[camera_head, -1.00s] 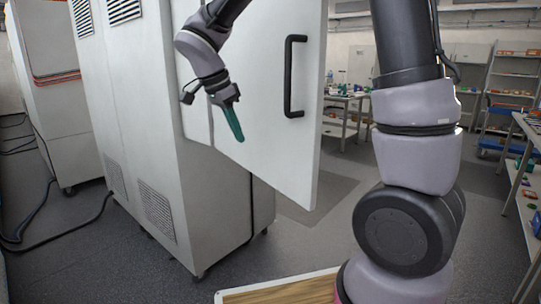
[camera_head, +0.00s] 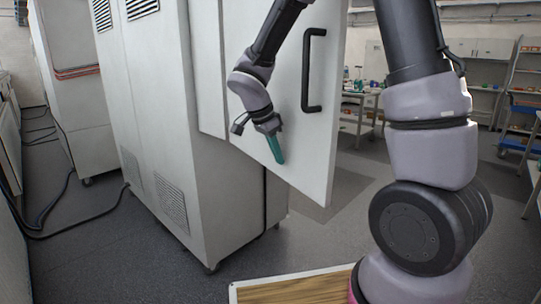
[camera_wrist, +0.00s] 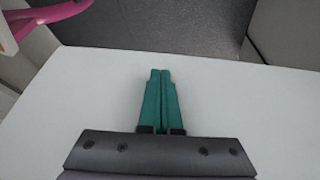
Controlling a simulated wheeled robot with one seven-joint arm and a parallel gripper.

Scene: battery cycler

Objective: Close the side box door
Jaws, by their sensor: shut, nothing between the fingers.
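The side box door (camera_head: 308,150) is a white panel standing open at an angle from the tall white cabinet (camera_head: 165,110). A black bar handle (camera_head: 312,70) is on its face. My gripper (camera_head: 279,157) has green fingers and is shut and empty. It is in front of the door face, left of and below the handle, pointing down and to the right. In the wrist view the closed fingers (camera_wrist: 161,75) lie over the white door panel (camera_wrist: 90,85). I cannot tell whether they touch it. The handle is not in the wrist view.
Another white cabinet (camera_head: 72,90) stands at the left, with black cables (camera_head: 60,215) on the floor. Worktables (camera_head: 358,115) and shelves (camera_head: 522,80) stand behind at the right. A wooden-topped surface (camera_head: 295,288) is at the bottom, near my arm. Grey floor lies below the door.

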